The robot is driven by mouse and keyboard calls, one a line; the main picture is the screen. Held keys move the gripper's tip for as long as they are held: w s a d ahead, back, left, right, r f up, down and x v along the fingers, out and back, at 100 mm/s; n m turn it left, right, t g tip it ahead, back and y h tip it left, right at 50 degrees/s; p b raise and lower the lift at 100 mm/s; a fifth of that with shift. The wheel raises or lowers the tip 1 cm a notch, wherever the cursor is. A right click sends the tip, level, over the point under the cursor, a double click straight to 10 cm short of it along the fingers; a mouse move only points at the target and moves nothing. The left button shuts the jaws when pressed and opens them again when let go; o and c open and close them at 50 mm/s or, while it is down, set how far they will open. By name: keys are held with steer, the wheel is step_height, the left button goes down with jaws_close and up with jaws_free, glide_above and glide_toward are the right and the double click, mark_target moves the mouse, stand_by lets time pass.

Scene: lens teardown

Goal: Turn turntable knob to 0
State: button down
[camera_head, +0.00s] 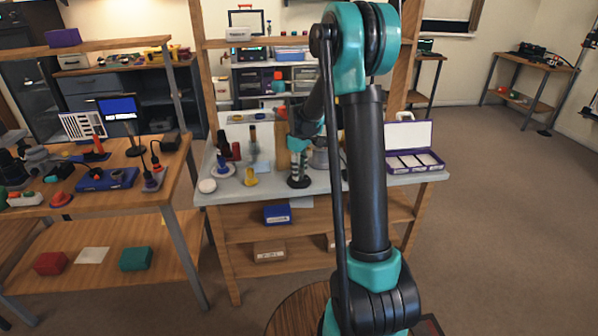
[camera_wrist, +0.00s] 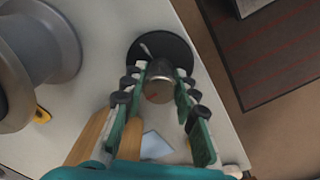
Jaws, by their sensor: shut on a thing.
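In the wrist view, a short metallic cylinder, which I take to be the turntable knob (camera_wrist: 158,84), stands in front of a round black disc (camera_wrist: 160,48). A thin light pointer-like piece shows on the disc. My gripper (camera_wrist: 157,78) has its two green fingers with dark pads on either side of the cylinder, shut on it. No numbers are readable, so the knob's setting cannot be told.
In the wrist view a large grey spool-shaped part (camera_wrist: 40,60) is close on the left, with a wooden piece (camera_wrist: 88,138) below. The table edge is on the right. In the head view, a striped post (camera_head: 299,168) and an open purple-edged case (camera_head: 412,162) stand on the bench.

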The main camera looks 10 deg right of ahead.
stand_by(0.4)
steer(key=c, duration=1.2)
jaws_free()
step_height(320, 180, up, 12)
steer(key=shift+r, duration=0.1)
